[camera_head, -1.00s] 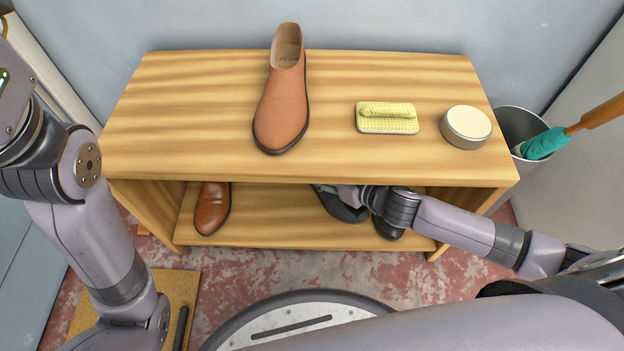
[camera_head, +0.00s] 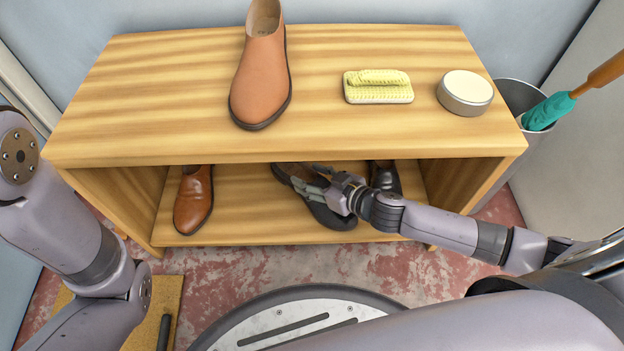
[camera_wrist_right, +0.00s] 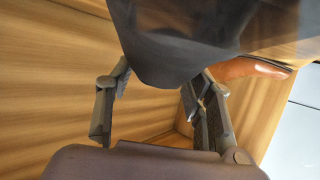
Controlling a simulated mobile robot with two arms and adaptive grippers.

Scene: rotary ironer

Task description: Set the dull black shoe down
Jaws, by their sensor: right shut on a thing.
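The dull black shoe (camera_head: 330,216) is inside the lower compartment of the wooden shelf unit, its rounded near end by the front edge of the lower shelf (camera_head: 250,224). I cannot tell whether its sole touches the board. My right gripper (camera_head: 312,182) reaches in from the right and is shut on this shoe, covering part of it. In the right wrist view the dark shoe (camera_wrist_right: 175,45) fills the top middle, between the fingers. A shinier black shoe (camera_head: 386,176) stands just to the right, partly behind my right wrist. My left gripper is out of view.
A brown shoe (camera_head: 194,200) stands at the lower shelf's left. The top board (camera_head: 180,90) holds a tan shoe (camera_head: 262,80), a yellow brush (camera_head: 378,87) and a round tin (camera_head: 465,92). The board's front edge overhangs the compartment. Bare shelf lies between brown and held shoes.

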